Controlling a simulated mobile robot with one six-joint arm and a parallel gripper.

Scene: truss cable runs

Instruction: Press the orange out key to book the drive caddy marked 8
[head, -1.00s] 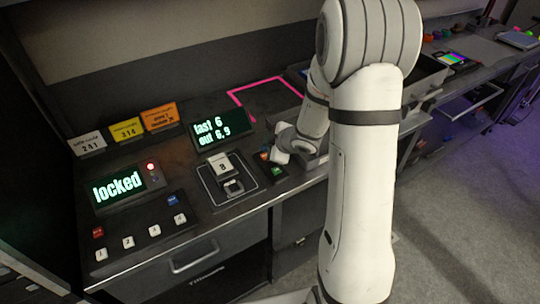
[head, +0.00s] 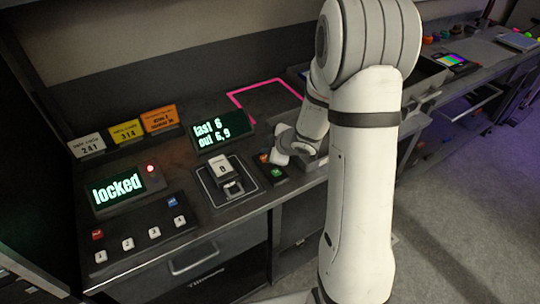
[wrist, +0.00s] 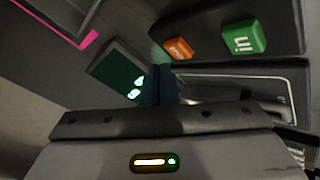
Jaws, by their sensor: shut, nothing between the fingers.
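The orange key (head: 263,158) and the green key (head: 277,172) sit on a small dark box right of the caddy reader. In the wrist view the orange key (wrist: 179,48) shows beside the green key marked "in" (wrist: 243,37). The drive caddy marked 8 (head: 222,167) stands in its reader pad (head: 208,190). The dark display (head: 222,130) reads "last 6, out 6,9". My gripper (wrist: 165,85) is shut and empty, close to the orange key and apart from it in the wrist view. In the head view its fingertips are hard to make out.
A panel reading "locked" (head: 118,190) with a red lamp and numbered keys (head: 155,232) lies at left. White, yellow and orange cards (head: 126,131) stand behind it. A pink outline (head: 255,88) marks the bench behind the display. An open grey tray (head: 425,75) lies behind my arm.

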